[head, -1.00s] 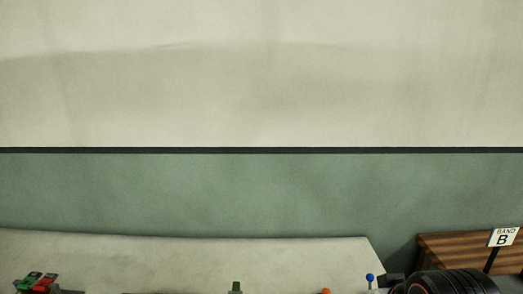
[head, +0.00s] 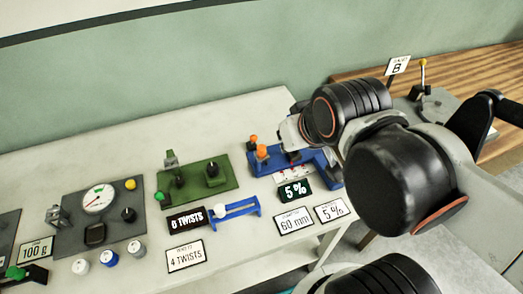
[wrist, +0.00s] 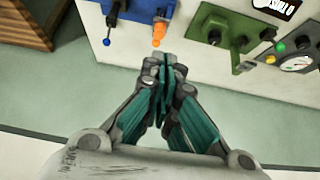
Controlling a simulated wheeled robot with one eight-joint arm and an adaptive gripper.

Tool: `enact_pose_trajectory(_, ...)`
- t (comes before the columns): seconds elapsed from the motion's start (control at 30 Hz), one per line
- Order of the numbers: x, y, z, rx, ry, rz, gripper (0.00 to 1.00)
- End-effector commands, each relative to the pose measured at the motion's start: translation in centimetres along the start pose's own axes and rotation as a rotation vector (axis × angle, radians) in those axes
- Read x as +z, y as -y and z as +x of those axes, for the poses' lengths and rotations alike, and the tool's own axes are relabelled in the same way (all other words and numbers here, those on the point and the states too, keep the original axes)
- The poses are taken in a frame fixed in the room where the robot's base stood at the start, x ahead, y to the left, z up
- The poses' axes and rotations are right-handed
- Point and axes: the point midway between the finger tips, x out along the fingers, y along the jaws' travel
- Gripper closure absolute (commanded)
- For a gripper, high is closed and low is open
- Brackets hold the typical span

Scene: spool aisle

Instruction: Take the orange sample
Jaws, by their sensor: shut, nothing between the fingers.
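A small orange piece (head: 262,150) stands at the left end of a blue fixture (head: 285,162) on the pale bench, with a second small orange piece (head: 253,138) just behind it. I cannot tell which of these is the orange sample. In the wrist view an orange piece (wrist: 159,32) lies just beyond my fingertips, at the edge of the blue fixture (wrist: 140,10). My gripper (wrist: 164,62) is shut and empty, with a small gap to the orange piece in the picture. In the head view my arm hides the fixture's right part and my fingers.
A green fixture (head: 197,181) and a grey gauge panel (head: 75,222) stand left of the blue one. Label cards, such as 60 mm (head: 294,221), lie in front. A wooden table (head: 455,72) with a B sign (head: 398,65) is at the back right.

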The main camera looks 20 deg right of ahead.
Motion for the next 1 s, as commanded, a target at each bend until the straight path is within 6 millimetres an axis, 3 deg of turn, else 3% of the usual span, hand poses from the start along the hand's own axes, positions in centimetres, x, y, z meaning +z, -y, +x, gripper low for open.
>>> enact_pose_trajectory(0.2, 0.0, 0.0, 0.0, 0.0, 0.0, 0.0, 1.0)
enact_pose_trajectory(0.43, -0.8, 0.0, 0.2, 0.0, 0.031, 0.011, 0.52)
enact_pose_trajectory(0.67, -3.6, -0.1, 1.6, 0.006, 0.159, 0.057, 0.52)
enact_pose_trajectory(1.0, -7.1, -0.3, 5.9, 0.027, 0.373, 0.133, 0.52)
